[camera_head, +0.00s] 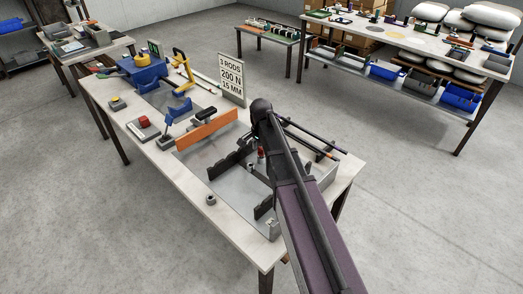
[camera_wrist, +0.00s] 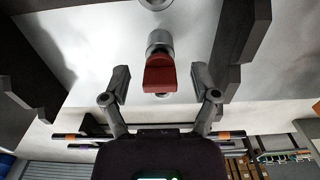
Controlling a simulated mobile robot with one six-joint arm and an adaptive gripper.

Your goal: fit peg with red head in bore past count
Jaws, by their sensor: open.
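The peg's red head (camera_wrist: 160,75) shows in the middle of the wrist view, with a grey metal cylinder (camera_wrist: 159,40) directly beyond it. My gripper (camera_wrist: 161,78) is open; its fingertips lie to the left and right of the red head with a visible gap on each side. In the head view the red head (camera_head: 261,153) is a small spot beside my gripper, partly hidden by my arm. A sign (camera_head: 232,80) reads "3 RODS 200 N 15 MM". I cannot make out which opening is the bore.
Dark stepped blocks (camera_head: 230,166) stand on the grey plate, and more (camera_wrist: 240,45) flank the gripper in the wrist view. An orange bar (camera_head: 207,130) stands behind. Dark rods (camera_head: 312,141) lie to the right. A small grey ring (camera_head: 211,200) sits near the front edge.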

